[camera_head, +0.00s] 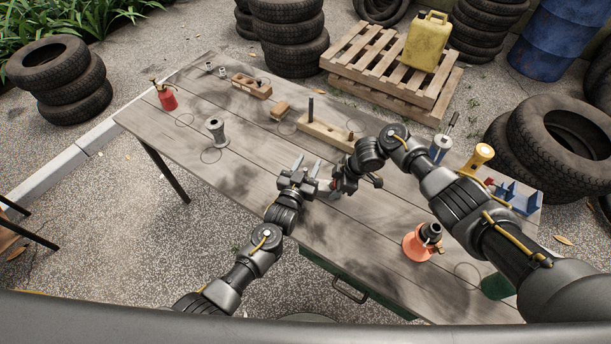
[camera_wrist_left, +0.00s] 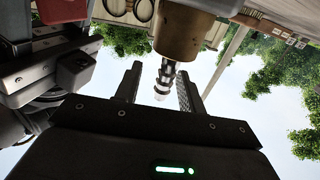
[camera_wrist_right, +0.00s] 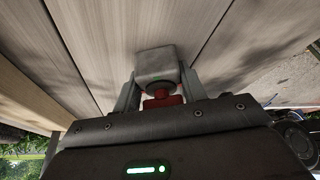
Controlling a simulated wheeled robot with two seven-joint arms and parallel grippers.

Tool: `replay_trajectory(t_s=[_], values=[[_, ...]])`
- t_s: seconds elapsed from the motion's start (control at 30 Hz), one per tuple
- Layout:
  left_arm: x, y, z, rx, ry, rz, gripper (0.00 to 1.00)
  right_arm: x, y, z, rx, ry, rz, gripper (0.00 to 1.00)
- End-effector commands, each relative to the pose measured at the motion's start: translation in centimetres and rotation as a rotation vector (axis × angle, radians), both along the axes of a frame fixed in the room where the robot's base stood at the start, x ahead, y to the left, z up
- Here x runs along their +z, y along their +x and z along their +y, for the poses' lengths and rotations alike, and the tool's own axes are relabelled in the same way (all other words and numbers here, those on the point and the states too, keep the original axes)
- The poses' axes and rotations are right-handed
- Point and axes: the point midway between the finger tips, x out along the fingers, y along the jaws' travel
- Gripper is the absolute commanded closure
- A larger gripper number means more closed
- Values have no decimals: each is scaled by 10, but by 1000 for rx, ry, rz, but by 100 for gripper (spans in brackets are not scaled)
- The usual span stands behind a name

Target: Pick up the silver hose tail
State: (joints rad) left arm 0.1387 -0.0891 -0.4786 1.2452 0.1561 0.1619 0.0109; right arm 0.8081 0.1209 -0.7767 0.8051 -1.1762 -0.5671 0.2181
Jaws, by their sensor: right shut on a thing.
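A small ringed silver piece (camera_wrist_left: 164,78), which looks like the hose tail, shows in the left wrist view at the end of a brown cylinder (camera_wrist_left: 188,32). My left gripper (camera_head: 306,164) is open. In the left wrist view its fingers (camera_wrist_left: 157,88) stand apart on either side of the silver piece; I cannot tell whether they touch it. My right gripper (camera_head: 333,184) is close beside the left one in the head view. In the right wrist view it (camera_wrist_right: 157,97) is shut on a red part (camera_wrist_right: 163,101) with a grey block (camera_wrist_right: 156,64) beyond it.
The wooden table (camera_head: 370,230) holds a grey spool (camera_head: 216,131), a red sprayer (camera_head: 167,98), a long wooden block (camera_head: 325,130) and an orange can (camera_head: 418,243). A yellow-topped item (camera_head: 482,155) and a blue holder (camera_head: 515,196) stand at right. The left front of the table is mostly clear.

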Motion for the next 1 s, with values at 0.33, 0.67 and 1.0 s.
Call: replay_trajectory(t_s=[0.33, 0.67, 1.0], values=[[0, 0, 0, 0, 0, 0, 92, 0, 0, 0, 1, 1, 0, 91], [0, -1, 0, 0, 0, 0, 100, 0, 0, 0, 0, 1, 0, 91], [47, -1, 0, 1, -3, -4, 100, 0, 0, 0, 0, 1, 0, 91]])
